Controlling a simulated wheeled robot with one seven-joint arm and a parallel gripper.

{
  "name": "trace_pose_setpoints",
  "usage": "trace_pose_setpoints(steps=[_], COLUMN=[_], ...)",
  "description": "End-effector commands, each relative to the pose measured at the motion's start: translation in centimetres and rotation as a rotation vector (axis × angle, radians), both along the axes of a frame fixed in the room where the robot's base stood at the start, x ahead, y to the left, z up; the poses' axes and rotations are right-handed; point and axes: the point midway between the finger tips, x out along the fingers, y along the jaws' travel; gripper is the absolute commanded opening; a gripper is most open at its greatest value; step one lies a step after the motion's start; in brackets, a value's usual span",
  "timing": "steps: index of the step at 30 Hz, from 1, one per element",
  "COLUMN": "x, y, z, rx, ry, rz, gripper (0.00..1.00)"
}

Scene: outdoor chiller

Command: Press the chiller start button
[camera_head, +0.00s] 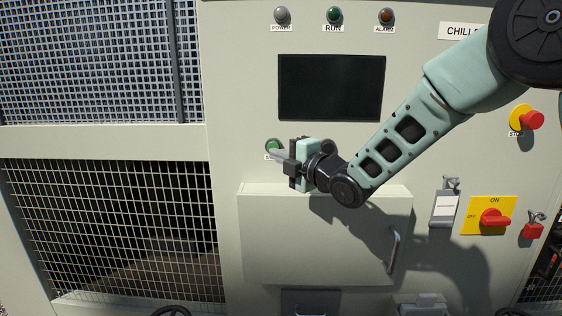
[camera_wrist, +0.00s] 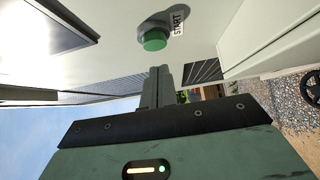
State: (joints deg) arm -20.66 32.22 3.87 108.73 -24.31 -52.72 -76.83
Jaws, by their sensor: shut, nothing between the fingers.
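The green start button (camera_head: 273,145) sits on the pale chiller panel, below and left of the dark screen. My gripper (camera_head: 277,154) is shut and empty, its fingertips close to the button and partly covering the label under it. In the wrist view the round green button (camera_wrist: 154,40) stands out from the panel beside a START label (camera_wrist: 178,21). My shut fingertips (camera_wrist: 161,74) point toward it there, with a small gap in the picture. I cannot tell the exact depth between them.
A dark screen (camera_head: 331,88) lies above, with POWER, RUN (camera_head: 333,15) and ALARM lamps over it. A box-like cover (camera_head: 318,237) with a handle juts out below. A red stop button (camera_head: 531,119) and a yellow-backed red switch (camera_head: 493,217) are at right. Wire mesh is at left.

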Motion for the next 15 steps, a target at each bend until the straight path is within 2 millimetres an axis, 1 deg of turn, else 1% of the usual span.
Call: trace_pose_setpoints(steps=[8,15], x=[-2.5,-5.3], y=[-2.2,-4.7], z=[-0.2,-0.3], rx=[0.000,-0.001], ry=[-0.003,-0.002], rz=[0.002,0.003], gripper=[0.00,0.00])
